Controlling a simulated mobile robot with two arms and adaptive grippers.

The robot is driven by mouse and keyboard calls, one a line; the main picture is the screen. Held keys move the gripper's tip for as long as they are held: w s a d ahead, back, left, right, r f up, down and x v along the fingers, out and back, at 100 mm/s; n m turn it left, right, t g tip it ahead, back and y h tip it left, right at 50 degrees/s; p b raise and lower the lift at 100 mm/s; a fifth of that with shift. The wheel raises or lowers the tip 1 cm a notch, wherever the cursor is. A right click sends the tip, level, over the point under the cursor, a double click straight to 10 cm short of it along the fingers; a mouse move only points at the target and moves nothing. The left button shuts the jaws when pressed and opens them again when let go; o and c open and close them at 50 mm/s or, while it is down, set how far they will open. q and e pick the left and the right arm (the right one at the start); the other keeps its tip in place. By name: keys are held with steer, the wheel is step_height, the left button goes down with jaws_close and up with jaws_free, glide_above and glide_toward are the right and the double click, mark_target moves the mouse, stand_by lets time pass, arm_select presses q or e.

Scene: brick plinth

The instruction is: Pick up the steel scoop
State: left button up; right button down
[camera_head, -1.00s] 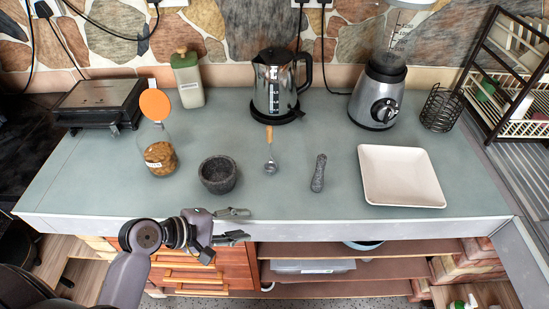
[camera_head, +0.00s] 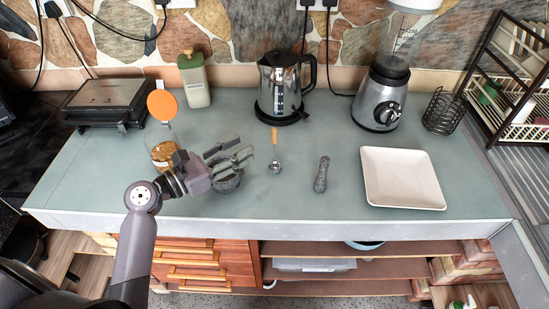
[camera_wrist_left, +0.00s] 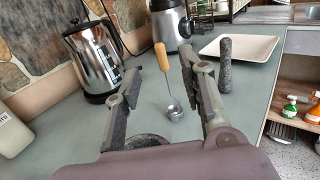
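The steel scoop (camera_head: 275,155) lies on the grey-green counter, its wooden handle toward the kettle and its small bowl toward the front edge. In the left wrist view the scoop (camera_wrist_left: 167,85) shows between the two fingers, farther off, with nothing touching it. My left gripper (camera_head: 248,156) is open and empty. It hangs above the dark stone mortar (camera_head: 229,183), left of the scoop, with its fingers pointing right toward it. The gripper partly hides the mortar and the glass jar. My right gripper is not in view.
A steel kettle (camera_head: 282,88) stands behind the scoop. A jar (camera_head: 160,150) with an orange lid stands behind my left wrist. The counter around the scoop is clear.

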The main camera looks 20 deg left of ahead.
mark_target(274, 129)
arm_select(q)
steer(key=p+x, duration=0.1)
steer(key=x, duration=0.5)
steer(key=shift+w+d, duration=0.1)
steer(key=x, duration=0.1)
steer(key=p+x, duration=0.1)
steer(key=x, duration=0.1)
steer(key=f+p+x, duration=0.1)
steer(key=x, duration=0.1)
steer(key=shift+w, duration=0.2)
steer(key=shift+s+r, duration=0.1)
steer(key=shift+c, duration=0.4)
steer(key=shift+c, duration=0.8)
jaws_close()
